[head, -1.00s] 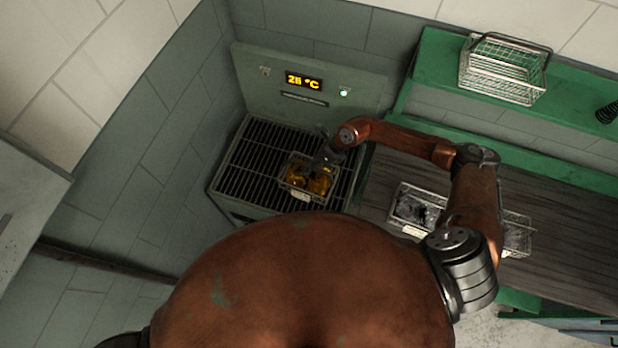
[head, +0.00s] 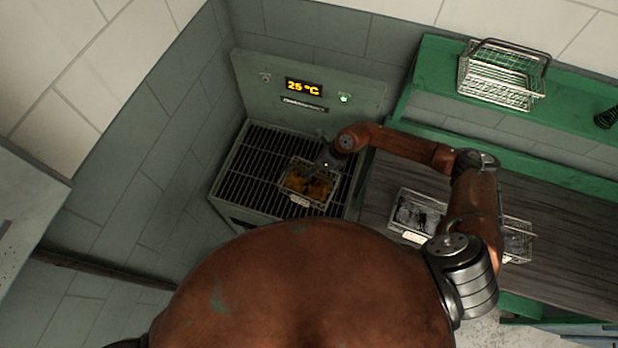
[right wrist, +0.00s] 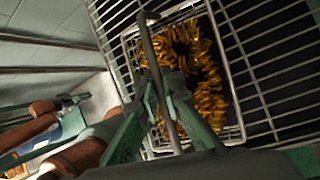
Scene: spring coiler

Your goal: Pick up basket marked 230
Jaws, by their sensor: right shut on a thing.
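A wire basket (head: 330,201) holding golden-brown springs (right wrist: 205,95) sits over the dark grate of the machine, with a pale tag on its front that is too small to read. My right gripper (head: 323,160) is at the basket's back right edge. In the right wrist view, my right gripper (right wrist: 165,100) is shut on the basket's handle (right wrist: 153,50), with the springs beyond its fingers. I cannot tell whether the basket touches the grate. My left gripper is not in view.
Two wire baskets with dark contents stand on the bench to the right, partly behind my right arm; one is the left bench basket (head: 398,222). An empty basket (head: 500,85) and a dark spring (head: 607,117) are on the green shelf (head: 437,75).

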